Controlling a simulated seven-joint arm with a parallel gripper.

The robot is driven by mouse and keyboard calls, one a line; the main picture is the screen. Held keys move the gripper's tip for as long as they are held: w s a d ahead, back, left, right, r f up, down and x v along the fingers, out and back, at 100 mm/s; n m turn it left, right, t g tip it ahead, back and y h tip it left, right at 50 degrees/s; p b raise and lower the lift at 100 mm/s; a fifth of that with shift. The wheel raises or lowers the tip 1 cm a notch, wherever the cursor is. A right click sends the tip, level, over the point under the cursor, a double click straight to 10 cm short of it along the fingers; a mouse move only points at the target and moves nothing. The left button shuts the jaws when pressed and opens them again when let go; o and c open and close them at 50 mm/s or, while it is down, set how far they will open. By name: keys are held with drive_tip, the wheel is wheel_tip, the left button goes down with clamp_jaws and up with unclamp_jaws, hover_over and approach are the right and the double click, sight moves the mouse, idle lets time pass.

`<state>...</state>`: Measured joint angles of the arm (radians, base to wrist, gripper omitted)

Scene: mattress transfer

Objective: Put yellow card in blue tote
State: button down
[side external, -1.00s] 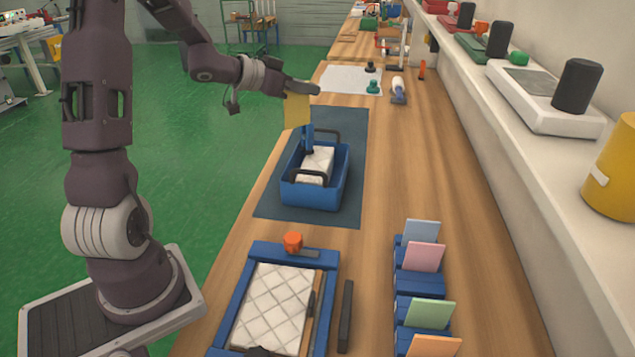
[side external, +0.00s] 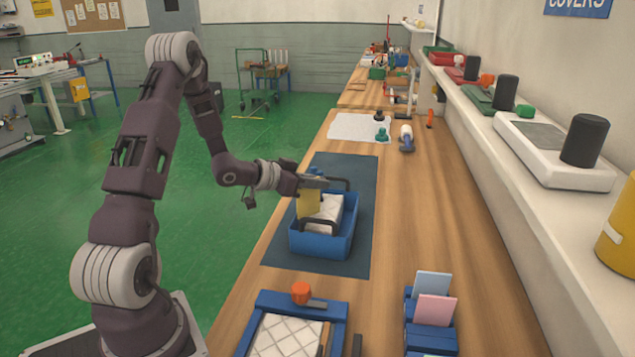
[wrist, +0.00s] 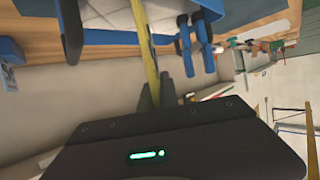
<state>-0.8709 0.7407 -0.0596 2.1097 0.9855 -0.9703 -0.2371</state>
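The yellow card (side external: 309,205) hangs from my gripper (side external: 313,184), which is shut on its upper edge. In the side view the card is upright at the left part of the blue tote (side external: 322,243); its lower end overlaps the tote's opening, and I cannot tell whether it touches anything. The tote has two dark handles and holds a white quilted pad (side external: 328,212). In the wrist view the card shows edge-on as a yellow strip (wrist: 149,50) between the fingers, beside the tote's blue wall (wrist: 115,38).
The tote stands on a dark mat (side external: 358,255). A blue frame with a quilted pad (side external: 285,338) and an orange knob (side external: 301,292) lies nearer. A blue rack (side external: 433,335) holds blue, pink and green cards at the right. A shelf (side external: 540,160) runs along the wall.

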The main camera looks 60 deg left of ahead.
drive_tip(key=shift+f, duration=0.3)
drive_tip(key=c, duration=1.6)
unclamp_jaws()
drive_tip(key=shift+r, duration=0.1)
